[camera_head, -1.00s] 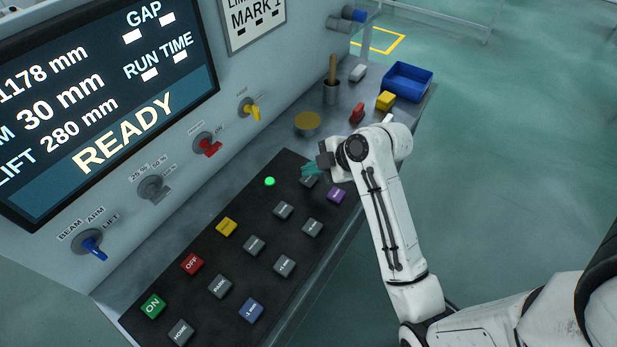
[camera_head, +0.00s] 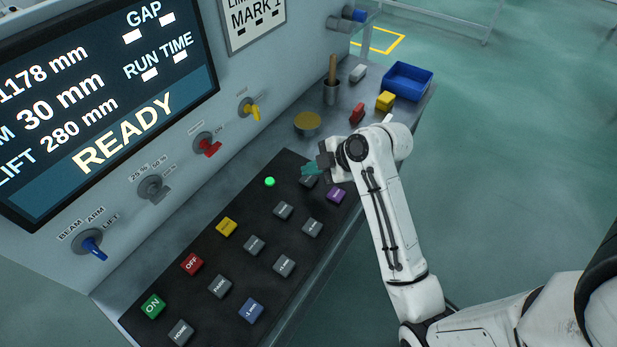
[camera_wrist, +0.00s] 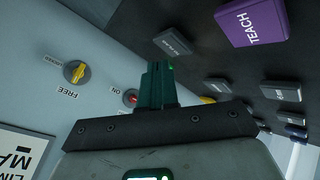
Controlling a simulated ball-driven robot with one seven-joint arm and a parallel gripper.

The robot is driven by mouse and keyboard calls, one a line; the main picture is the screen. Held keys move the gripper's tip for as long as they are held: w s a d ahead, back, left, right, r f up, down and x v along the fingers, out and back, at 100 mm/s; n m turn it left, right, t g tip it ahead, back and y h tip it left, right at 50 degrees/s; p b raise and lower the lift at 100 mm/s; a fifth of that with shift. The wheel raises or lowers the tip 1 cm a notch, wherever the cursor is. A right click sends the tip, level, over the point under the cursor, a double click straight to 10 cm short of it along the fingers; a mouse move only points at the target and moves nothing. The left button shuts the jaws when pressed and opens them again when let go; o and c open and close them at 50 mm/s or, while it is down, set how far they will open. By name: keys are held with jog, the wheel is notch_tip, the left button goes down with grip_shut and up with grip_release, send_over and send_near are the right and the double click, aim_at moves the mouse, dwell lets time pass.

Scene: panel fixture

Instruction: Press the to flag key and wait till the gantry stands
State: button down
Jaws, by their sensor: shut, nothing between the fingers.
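The black key panel (camera_head: 236,262) carries several grey and coloured keys. A grey key (camera_head: 309,182) lies at its far end, partly hidden by my gripper (camera_head: 310,169). In the wrist view a grey key (camera_wrist: 172,41) lies near the fingertips, and its small label is too unclear to read, so I cannot confirm which is the to flag key. The teal fingers of my gripper (camera_wrist: 158,72) are shut and empty, close to the panel; I cannot tell whether they touch a key. The screen (camera_head: 100,110) reads READY, 30 mm and LIFT 280 mm. The gantry is not in view.
The purple TEACH key (camera_head: 336,195) is beside the grey key. A green lamp (camera_head: 269,181) is lit. A yellow knob (camera_head: 250,110) and red switch (camera_head: 207,146) project from the wall. A blue bin (camera_head: 408,82) and small blocks stand on the bench beyond.

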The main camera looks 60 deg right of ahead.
jog(key=shift+f, duration=0.1)
jog(key=shift+f, duration=0.35)
